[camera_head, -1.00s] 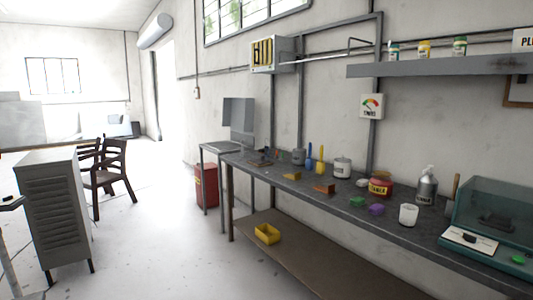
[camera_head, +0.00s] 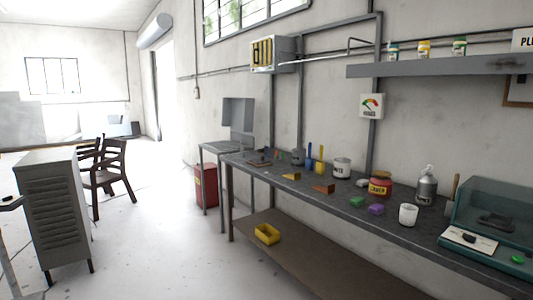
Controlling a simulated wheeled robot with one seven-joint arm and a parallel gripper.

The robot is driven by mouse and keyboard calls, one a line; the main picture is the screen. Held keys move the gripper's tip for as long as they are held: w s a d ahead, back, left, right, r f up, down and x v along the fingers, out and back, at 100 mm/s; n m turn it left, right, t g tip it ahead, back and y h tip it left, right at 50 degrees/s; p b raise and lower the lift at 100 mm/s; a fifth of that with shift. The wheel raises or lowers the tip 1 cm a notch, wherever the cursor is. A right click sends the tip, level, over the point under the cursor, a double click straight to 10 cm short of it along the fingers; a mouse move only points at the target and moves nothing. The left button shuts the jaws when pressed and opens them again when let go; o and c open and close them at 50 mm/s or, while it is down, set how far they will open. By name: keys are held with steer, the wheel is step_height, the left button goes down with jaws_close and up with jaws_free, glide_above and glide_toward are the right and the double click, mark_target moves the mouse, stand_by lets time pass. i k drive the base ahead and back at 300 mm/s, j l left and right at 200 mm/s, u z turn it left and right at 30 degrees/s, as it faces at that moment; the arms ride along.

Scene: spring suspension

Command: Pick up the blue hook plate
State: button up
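A thin blue upright piece (camera_head: 309,156) stands at the back of the long workbench (camera_head: 411,236), beside a yellow upright piece (camera_head: 320,160). It is the only clearly blue thing I see on the bench. It is too small to tell whether it is a hook plate. My gripper is not in view, so its distance from the bench cannot be seen.
The bench also holds a grey can (camera_head: 298,157), a white jar (camera_head: 342,167), a red jar (camera_head: 380,184), a metal bottle (camera_head: 427,185), a white cup (camera_head: 409,214) and a teal machine (camera_head: 493,224). A grey cabinet (camera_head: 53,212) stands left. Open floor lies between.

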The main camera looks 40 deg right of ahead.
mark_target(265, 148)
steer(key=i+z, duration=0.2)
steer(key=i, duration=3.7)
steer(key=i+z, duration=0.15)
steer(key=i, duration=0.3)
steer(key=i+j+z, duration=0.1)
steer(key=i, duration=0.35)
steer(key=i+j+z, duration=0.15)
steer(key=i, duration=0.35)
steer(key=i+j+z, duration=0.1)
steer(key=i, duration=0.35)
steer(key=i+j+z, duration=0.65)
steer(key=i+l, duration=0.45)
steer(key=l, duration=0.1)
